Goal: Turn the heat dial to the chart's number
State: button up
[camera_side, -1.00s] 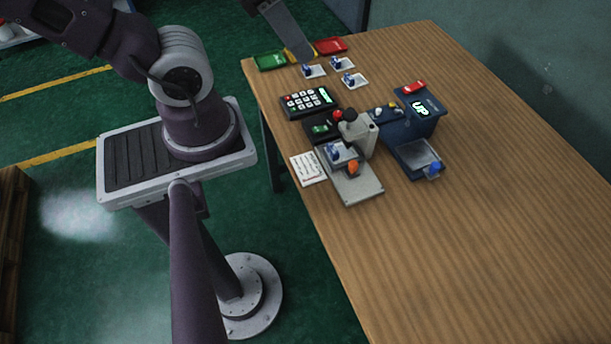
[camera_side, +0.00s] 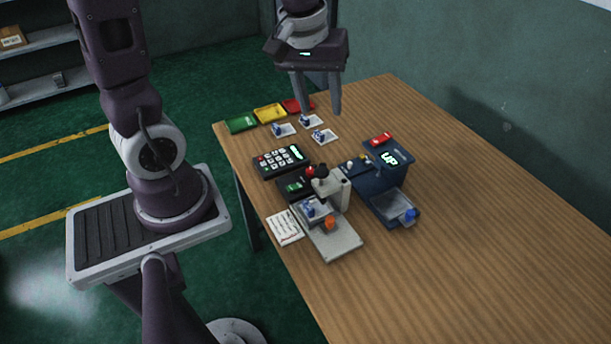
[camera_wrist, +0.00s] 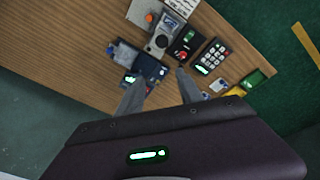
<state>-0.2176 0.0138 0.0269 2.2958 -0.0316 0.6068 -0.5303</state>
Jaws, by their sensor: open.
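My gripper (camera_side: 318,110) hangs open and empty above the far part of the table. In the wrist view its fingers (camera_wrist: 157,80) are spread, with nothing between them. A white card with small lines of print (camera_side: 285,227), which looks like the chart, lies at the table's left edge; its number is too small to read. A dark blue machine (camera_side: 378,178) with a lit "UP" display stands right of the microscope, and also shows in the wrist view (camera_wrist: 149,66). Small knobs (camera_side: 363,159) sit on its top. I cannot tell which is the heat dial, or its setting.
A microscope-like press (camera_side: 332,187) with an orange knob (camera_side: 330,223) stands mid-table. A keypad (camera_side: 281,161) and a black box with a red button (camera_side: 310,171) are beside it. Green (camera_side: 241,124), yellow (camera_side: 269,113) and red trays line the far edge. The right side is clear.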

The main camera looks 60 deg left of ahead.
jog(key=w+a+f+n+g, duration=0.1)
jog(key=w+a+f+n, duration=0.25)
jog(key=f, duration=0.25)
jog(key=n+g, duration=0.2)
jog(key=n, duration=0.3)
send_over(311, 170)
notch_tip(311, 170, down, 13)
jog(key=shift+w+a+r, duration=0.1)
jog(key=shift+a+r, duration=0.05)
jog(key=shift+r, duration=0.05)
notch_tip(311, 170, down, 7)
jog(key=shift+r, duration=0.1)
grip_shut()
